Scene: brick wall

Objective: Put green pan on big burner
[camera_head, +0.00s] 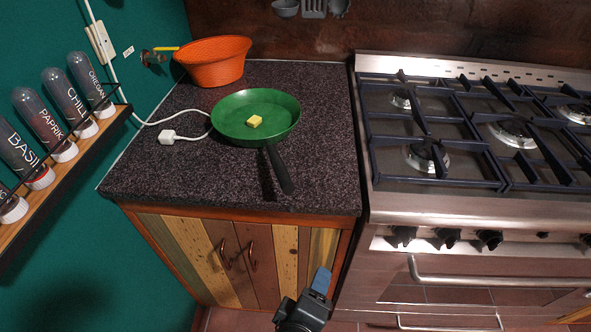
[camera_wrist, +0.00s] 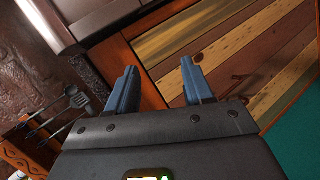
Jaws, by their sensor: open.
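The green pan (camera_head: 232,122) sits on the dark speckled countertop, with its black handle (camera_head: 279,170) pointing toward the front edge. A small yellow block (camera_head: 254,121) lies inside the pan. The stove (camera_head: 380,200) stands to the right, with several burners under dark grates. A large-looking burner (camera_head: 513,134) is near the middle of the stove top, and another burner (camera_head: 427,156) is at its front left. My gripper (camera_head: 320,282) is low in front of the cabinet, below and apart from the pan. In the wrist view its two blue fingers (camera_wrist: 160,85) are spread and empty.
An orange basket (camera_head: 213,65) stands at the back of the counter (camera_head: 180,188). A white cable and plug (camera_head: 168,137) lie left of the pan. A spice rack (camera_head: 60,170) with several jars is on the left wall. Stove knobs (camera_head: 447,237) and an oven handle (camera_head: 490,282) stick out in front.

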